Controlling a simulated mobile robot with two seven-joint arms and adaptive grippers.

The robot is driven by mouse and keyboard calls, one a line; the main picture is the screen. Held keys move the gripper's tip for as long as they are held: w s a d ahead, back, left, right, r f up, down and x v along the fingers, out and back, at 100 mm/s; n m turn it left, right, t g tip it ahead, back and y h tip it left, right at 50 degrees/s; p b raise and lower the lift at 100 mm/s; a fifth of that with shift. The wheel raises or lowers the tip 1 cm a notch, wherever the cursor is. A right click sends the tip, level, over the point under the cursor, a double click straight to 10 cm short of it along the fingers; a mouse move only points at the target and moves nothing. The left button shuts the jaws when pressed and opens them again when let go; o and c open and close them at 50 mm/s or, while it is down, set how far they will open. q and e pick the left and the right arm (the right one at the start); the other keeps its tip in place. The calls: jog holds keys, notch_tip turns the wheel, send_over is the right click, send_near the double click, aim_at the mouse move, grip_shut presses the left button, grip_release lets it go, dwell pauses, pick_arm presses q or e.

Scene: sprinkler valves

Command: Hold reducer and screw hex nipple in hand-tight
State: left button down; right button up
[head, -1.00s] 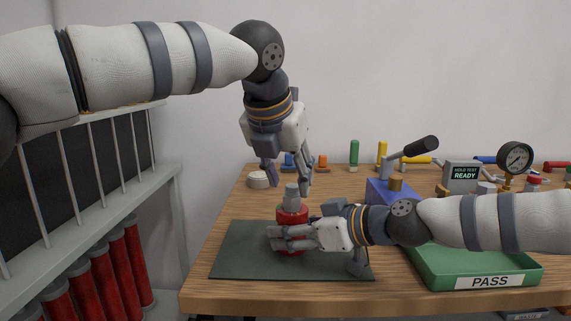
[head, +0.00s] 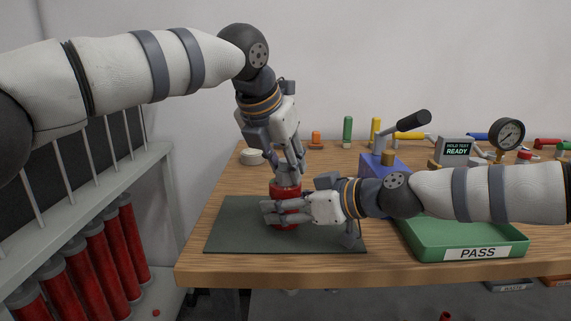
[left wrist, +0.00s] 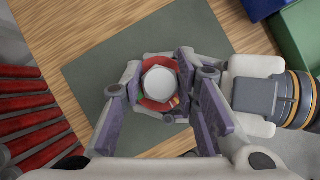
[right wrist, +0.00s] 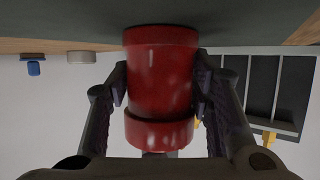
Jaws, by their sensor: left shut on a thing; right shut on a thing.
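The red reducer (head: 286,190) stands upright on the dark mat (head: 232,232). My right gripper (head: 277,213) is shut around its side from the right; the right wrist view shows the reducer (right wrist: 160,80) between both fingers. The grey hex nipple (left wrist: 160,83) sits upright at the top of the reducer, seen end-on in the left wrist view. Its lower end (right wrist: 158,154) barely shows in the right wrist view. My left gripper (head: 287,172) points down from above and is shut on the nipple, hiding most of it in the head view. How deep the thread sits cannot be seen.
A blue block (head: 380,167) with a lever, a gauge (head: 507,134) and a test display (head: 455,151) stand farther back. A white round piece (head: 251,157) is at the back left.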

pick_arm(q)
jog(key=shift+m+h, duration=0.3)
jog(key=shift+m, duration=0.3)
jog(key=c, duration=1.2)
grip_release()
jog(key=shift+o, duration=0.2)
jog(key=v, duration=1.2)
jog(key=shift+w, duration=0.25)
